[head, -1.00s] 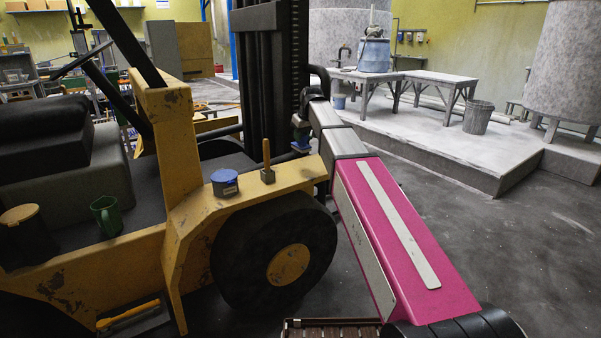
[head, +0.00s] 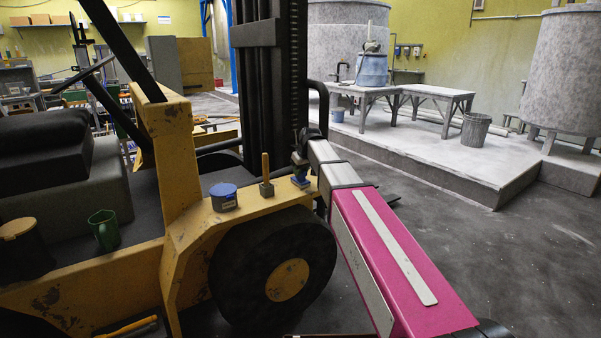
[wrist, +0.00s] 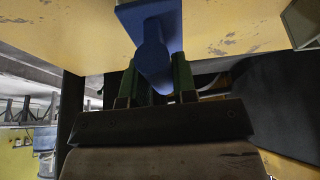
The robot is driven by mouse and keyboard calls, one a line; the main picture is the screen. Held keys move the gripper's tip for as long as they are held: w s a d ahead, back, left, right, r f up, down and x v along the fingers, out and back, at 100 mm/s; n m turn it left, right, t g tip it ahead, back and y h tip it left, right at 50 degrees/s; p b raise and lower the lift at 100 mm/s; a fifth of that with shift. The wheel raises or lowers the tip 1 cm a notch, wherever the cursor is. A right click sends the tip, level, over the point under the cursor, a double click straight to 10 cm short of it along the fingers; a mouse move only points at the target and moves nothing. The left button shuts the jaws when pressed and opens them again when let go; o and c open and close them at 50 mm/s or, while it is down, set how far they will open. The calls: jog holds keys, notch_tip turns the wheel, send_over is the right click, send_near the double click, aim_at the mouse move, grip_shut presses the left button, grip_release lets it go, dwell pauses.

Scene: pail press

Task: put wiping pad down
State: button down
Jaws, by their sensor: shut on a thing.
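The wiping pad (head: 300,182) is blue, with a flat plate and a round handle. It is at the right end of the yellow forklift's fender top (head: 243,207). In the wrist view the pad (wrist: 152,60) sits between the green fingers, its plate against the yellow surface in the picture. My gripper (head: 299,163) is shut on its handle. In the wrist view my gripper (wrist: 156,82) covers part of the handle. I cannot tell whether the plate touches the fender.
A wooden-handled stamp-like tool (head: 266,188) stands just left of the pad, and a blue-lidded tin (head: 223,197) further left. A green mug (head: 104,230) is on the forklift deck. The black mast (head: 262,90) rises close behind. Open floor (head: 480,260) lies to the right.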

jog(key=shift+f, duration=0.2)
jog(key=c, duration=0.9)
grip_release()
jog(key=v, duration=1.1)
jog(key=s+d+f+m+g+h, duration=0.1)
jog(key=s+d+f, duration=0.4)
jog(key=s+f, duration=0.5)
jog(key=s+d+f+m+g, duration=0.1)
jog(key=s+d+f+m, duration=0.2)
jog(key=s+d+f, duration=0.3)
jog(key=s+d+f+m+g+h, duration=0.1)
jog(key=s+d+f, duration=0.4)
jog(key=s+f, duration=0.8)
notch_tip(320, 180, down, 5)
jog(key=shift+s+d+f+m+g+h, duration=0.1)
jog(key=shift+s+d+m+g+h, duration=0.25)
jog(key=shift+m, duration=0.55)
jog(key=shift+a, duration=0.1)
